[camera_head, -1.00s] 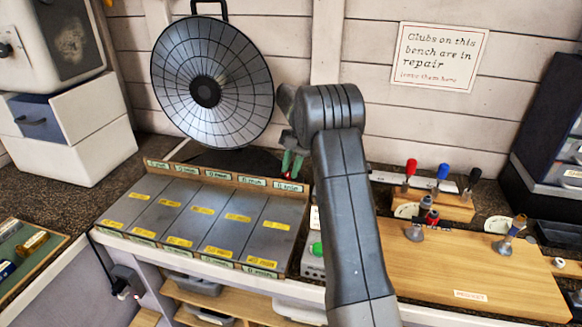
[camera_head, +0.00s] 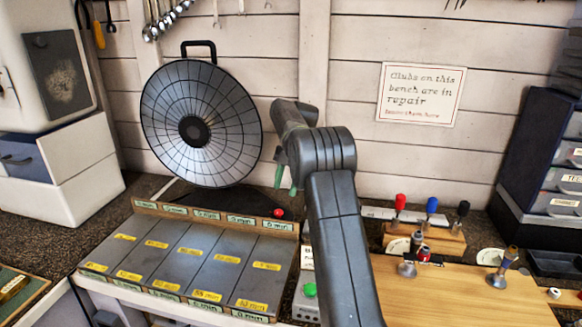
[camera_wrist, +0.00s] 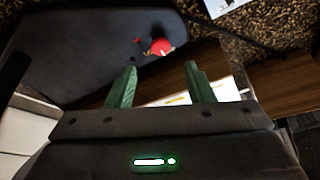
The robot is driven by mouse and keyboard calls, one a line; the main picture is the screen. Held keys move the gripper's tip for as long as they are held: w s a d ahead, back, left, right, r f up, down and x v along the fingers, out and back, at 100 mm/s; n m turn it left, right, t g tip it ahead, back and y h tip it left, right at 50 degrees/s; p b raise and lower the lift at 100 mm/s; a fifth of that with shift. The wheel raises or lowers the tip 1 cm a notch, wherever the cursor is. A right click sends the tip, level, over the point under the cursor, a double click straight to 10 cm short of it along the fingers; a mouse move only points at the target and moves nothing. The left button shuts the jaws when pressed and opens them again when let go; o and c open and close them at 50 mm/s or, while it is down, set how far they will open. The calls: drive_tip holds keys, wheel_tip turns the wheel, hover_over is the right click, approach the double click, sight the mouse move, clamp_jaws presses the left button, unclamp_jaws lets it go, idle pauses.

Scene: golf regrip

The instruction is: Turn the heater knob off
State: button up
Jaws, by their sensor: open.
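The heater is a round dish heater (camera_head: 190,122) with a dark centre, standing at the back of the bench on a dark base (camera_head: 250,198). A small red knob (camera_head: 279,212) sits at the right end of that base. In the wrist view the red knob (camera_wrist: 160,46) shows on the dark base (camera_wrist: 90,45), just beyond the fingertips. My gripper (camera_head: 285,178) has green fingers and hangs above the knob, apart from it. In the wrist view my gripper (camera_wrist: 161,72) is open with nothing between its fingers. The knob's setting mark cannot be made out.
A rack of grey slots (camera_head: 190,258) with yellow labels lies in front of the heater. A green button (camera_head: 310,290) is right of it. A wooden board (camera_head: 470,295) and red, blue and black handles (camera_head: 431,204) stand right of my arm. A paper sign (camera_head: 421,93) hangs behind.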

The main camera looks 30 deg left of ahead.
drive_tip(key=p+v, duration=0.2)
drive_tip(key=v, duration=0.5)
drive_tip(key=shift+p, duration=0.35)
drive_tip(key=shift+f, duration=0.1)
